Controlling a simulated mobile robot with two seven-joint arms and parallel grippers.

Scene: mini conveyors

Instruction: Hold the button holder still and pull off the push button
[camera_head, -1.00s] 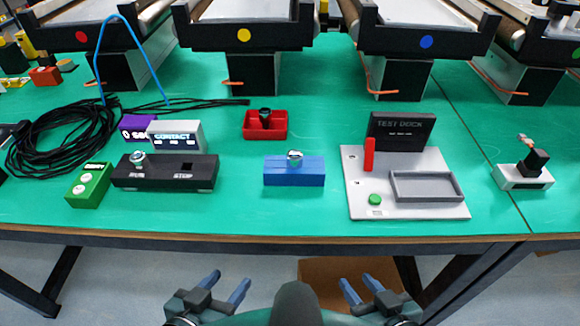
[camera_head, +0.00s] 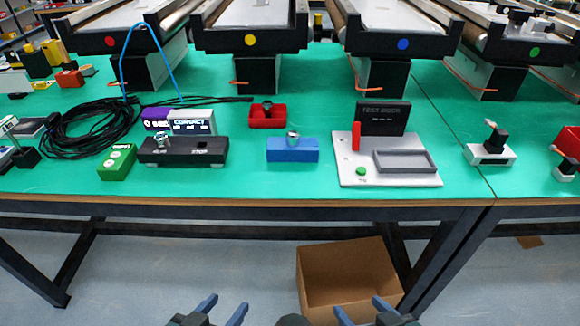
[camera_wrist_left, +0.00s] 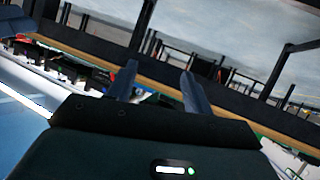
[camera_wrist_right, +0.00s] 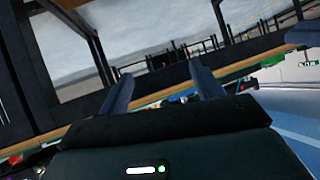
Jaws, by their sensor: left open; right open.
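A blue block (camera_head: 292,155), which looks like the button holder, stands upright on the green table. A silver-topped push button (camera_head: 293,136) sits in its top. A similar silver button (camera_head: 162,138) sits above the RUN label on a black box (camera_head: 183,152) to the left. My left gripper (camera_head: 222,308) is open and empty, low in the head view, well short of the table; its fingers also show in the left wrist view (camera_wrist_left: 159,80). My right gripper (camera_head: 362,308) is likewise open and empty; its fingers show in the right wrist view (camera_wrist_right: 158,82).
A red tray (camera_head: 281,121) holding a dark piece stands behind the blue block. A grey test dock (camera_head: 400,179) is to the right, a green box (camera_head: 117,163) to the left. Black cable (camera_head: 75,145) lies far left. A cardboard box (camera_head: 345,275) stands on the floor beneath.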

